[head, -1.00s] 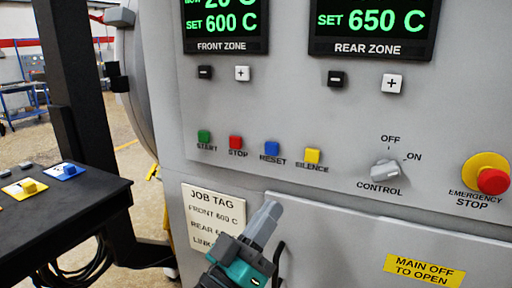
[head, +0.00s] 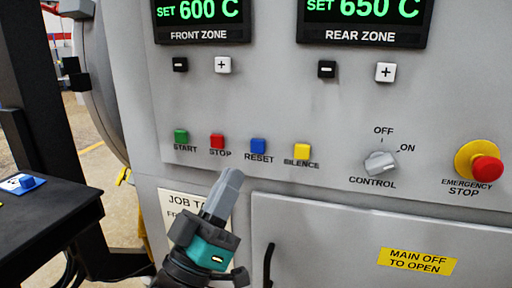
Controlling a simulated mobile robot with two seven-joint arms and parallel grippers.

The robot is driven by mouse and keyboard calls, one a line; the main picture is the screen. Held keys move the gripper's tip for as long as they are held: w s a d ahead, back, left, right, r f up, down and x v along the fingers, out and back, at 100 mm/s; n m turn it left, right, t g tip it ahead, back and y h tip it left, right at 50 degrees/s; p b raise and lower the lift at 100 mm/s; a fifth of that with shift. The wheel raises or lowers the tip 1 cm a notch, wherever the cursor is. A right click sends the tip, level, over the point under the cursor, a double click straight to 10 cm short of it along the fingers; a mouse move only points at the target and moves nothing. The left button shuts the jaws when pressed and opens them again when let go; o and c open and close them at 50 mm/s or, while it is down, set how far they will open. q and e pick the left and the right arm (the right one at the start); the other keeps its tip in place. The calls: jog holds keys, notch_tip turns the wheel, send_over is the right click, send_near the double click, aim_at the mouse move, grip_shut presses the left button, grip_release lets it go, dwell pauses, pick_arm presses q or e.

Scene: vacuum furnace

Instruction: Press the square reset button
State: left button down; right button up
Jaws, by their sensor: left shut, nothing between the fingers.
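The blue square reset button (head: 258,146) sits on the grey furnace panel (head: 330,115), above the label RESET. The red stop button (head: 217,141) is to its left and the yellow silence button (head: 302,151) to its right. My left gripper (head: 231,174) is shut and empty, its fingers pointing up toward the button row. Its tips appear below and left of the reset button, just under the stop label, apart from the reset button in the picture. How far they are from the panel I cannot tell. My right gripper is not in view.
A green start button (head: 181,136), a control knob (head: 380,162) and a red emergency stop (head: 486,168) share the panel. Two zone displays (head: 362,20) are above. A job tag (head: 180,201) is partly behind my gripper. A black table (head: 50,215) stands at left.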

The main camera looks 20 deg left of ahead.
aim_at(258, 146)
pick_arm(q)
jog(key=w+b, duration=0.2)
jog(key=w, duration=0.6)
jog(key=shift+w+d, duration=0.1)
jog(key=shift+w, duration=0.3)
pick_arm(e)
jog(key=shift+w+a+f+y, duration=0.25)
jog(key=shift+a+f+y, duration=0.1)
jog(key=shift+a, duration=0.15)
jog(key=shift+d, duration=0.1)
pick_arm(q)
jog(key=shift+w, duration=0.15)
dwell(1.1)
jog(key=shift+w, duration=0.3)
